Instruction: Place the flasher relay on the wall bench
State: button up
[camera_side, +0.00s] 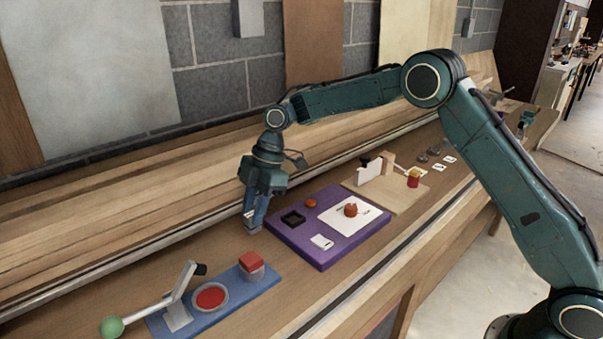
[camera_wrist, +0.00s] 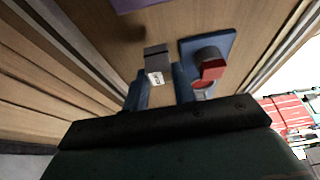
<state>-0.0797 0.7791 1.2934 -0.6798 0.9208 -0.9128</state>
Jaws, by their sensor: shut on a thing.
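The flasher relay is a small grey box with a white printed label; it shows in the wrist view (camera_wrist: 155,62) at the tips of my gripper (camera_wrist: 158,85). The blue fingers are shut on it. In the side view my gripper (camera_side: 253,222) points down over the wooden wall bench (camera_side: 225,245), between the purple board and the blue plate. The fingers hide much of the relay there. I cannot tell whether its underside touches the bench.
A purple board (camera_side: 320,258) with small parts lies to the right. A blue plate (camera_side: 235,308) with a red block (camera_side: 251,262) and a green-knobbed lever (camera_side: 155,305) lies in front left. A wooden fixture (camera_side: 390,190) stands farther along. Bare bench surrounds my gripper.

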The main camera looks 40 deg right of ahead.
jog(key=shift+f, duration=2)
jog(key=shift+f, duration=0.15)
jog(key=o, duration=1)
jog(key=v, duration=1.2)
